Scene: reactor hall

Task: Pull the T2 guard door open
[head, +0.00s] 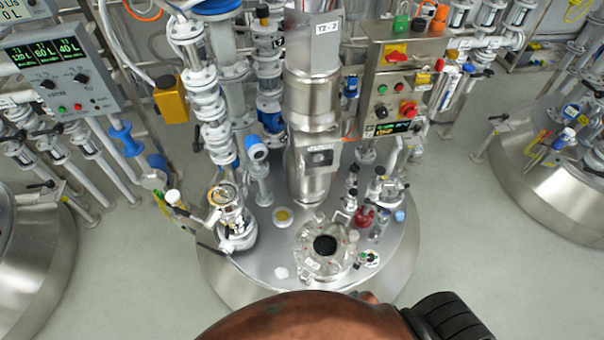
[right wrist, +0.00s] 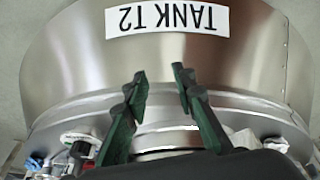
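The tank labelled TANK T2 (right wrist: 168,20) fills the right wrist view, its label upside down. In the head view, the steel tank top (head: 262,255) carries a round flanged port (head: 325,250) with a dark opening, near the front. A steel column (head: 312,95) with a T2 label rises behind it. I cannot tell for certain which part is the guard door. My right gripper (right wrist: 161,82) is open and empty in the right wrist view, its dark green fingers apart in front of the tank's side and rim. My left gripper is not in view.
A control box (head: 397,85) with buttons and padlocks stands behind the tank at right. A display panel (head: 60,70) is at upper left. A sight-glass fitting (head: 228,205) and small bottles (head: 379,228) stand on the tank top. Grey floor (head: 480,270) is clear at right.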

